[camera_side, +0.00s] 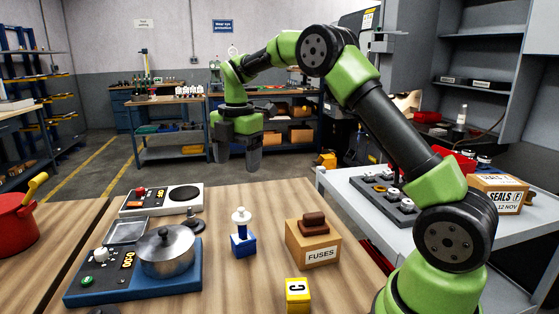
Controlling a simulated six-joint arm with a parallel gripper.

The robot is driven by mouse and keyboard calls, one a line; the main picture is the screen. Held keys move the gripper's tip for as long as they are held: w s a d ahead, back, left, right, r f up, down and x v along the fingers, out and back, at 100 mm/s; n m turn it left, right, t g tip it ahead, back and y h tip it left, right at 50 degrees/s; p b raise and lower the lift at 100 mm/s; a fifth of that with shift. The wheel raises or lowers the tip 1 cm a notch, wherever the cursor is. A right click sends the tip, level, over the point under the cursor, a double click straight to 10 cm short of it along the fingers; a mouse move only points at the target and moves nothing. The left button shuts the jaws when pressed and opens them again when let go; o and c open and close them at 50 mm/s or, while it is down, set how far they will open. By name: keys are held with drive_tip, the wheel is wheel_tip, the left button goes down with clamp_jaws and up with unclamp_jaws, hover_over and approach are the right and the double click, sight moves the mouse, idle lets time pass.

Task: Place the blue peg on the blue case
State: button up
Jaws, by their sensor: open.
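A small blue block with a white band (243,246) stands upright on the wooden table near the middle. A white peg-like piece with a rounded top (241,222) rises from it; I cannot tell whether they are one piece. A blue-cased hotplate unit (188,290) sits at the front left, with a lidded steel pot (167,254) on it. I cannot tell for certain which of these is the blue peg or the blue case. My gripper (238,164) is open and empty, pointing down, high above and beyond the blue block.
A white-cased hotplate (135,209) lies behind the blue one, with a dark knobbed piece (194,222) beside it. A FUSES box (314,256) carrying a brown piece (314,223) and a yellow C block (297,294) stand right. A red pot (15,222) is far left.

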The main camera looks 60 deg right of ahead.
drive_tip(key=s+a+r+m+t, duration=0.2)
drive_tip(key=s+a+r+m, duration=0.3)
drive_tip(key=s+r+m, duration=0.25)
drive_tip(key=s+a+m+t+y, duration=0.1)
drive_tip(key=s+a+m+t, duration=0.1)
drive_tip(key=s+m, duration=0.5)
drive_tip(key=s+a+m+t+y, duration=0.1)
drive_tip(key=s+a+m, duration=0.3)
drive_tip(key=s+m, duration=0.4)
drive_tip(key=shift+s+a+r+t, duration=0.35)
drive_tip(key=shift+s+a+t, duration=0.05)
drive_tip(key=shift+s+t, duration=0.45)
